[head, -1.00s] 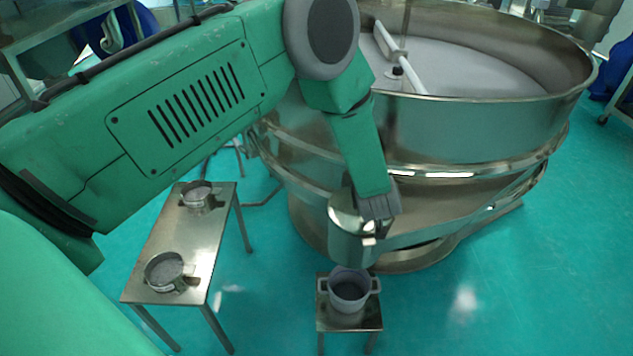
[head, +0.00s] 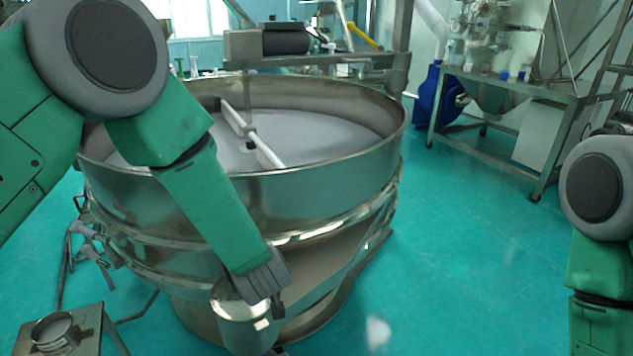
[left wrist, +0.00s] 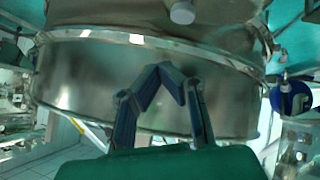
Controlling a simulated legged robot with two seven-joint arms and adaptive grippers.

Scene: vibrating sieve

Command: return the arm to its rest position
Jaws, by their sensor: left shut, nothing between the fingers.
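My left arm reaches in front of the large round steel vibrating sieve (head: 330,200) in the head view. My left gripper (head: 278,310) hangs low beside the sieve's outlet spout (head: 240,322); whether they touch is not clear. In the left wrist view, the left gripper (left wrist: 174,74) has its fingertips close together with nothing held, and the sieve's steel side wall (left wrist: 75,85) fills the space behind. My right arm shows at the right edge of the head view, but its gripper is out of frame.
A small steel table (head: 88,340) with a round sieve pan (head: 52,330) stands at the lower left. A steel bench (head: 520,88) and a blue machine (head: 436,98) stand at the back right. The green floor (head: 470,250) between sieve and right arm is clear.

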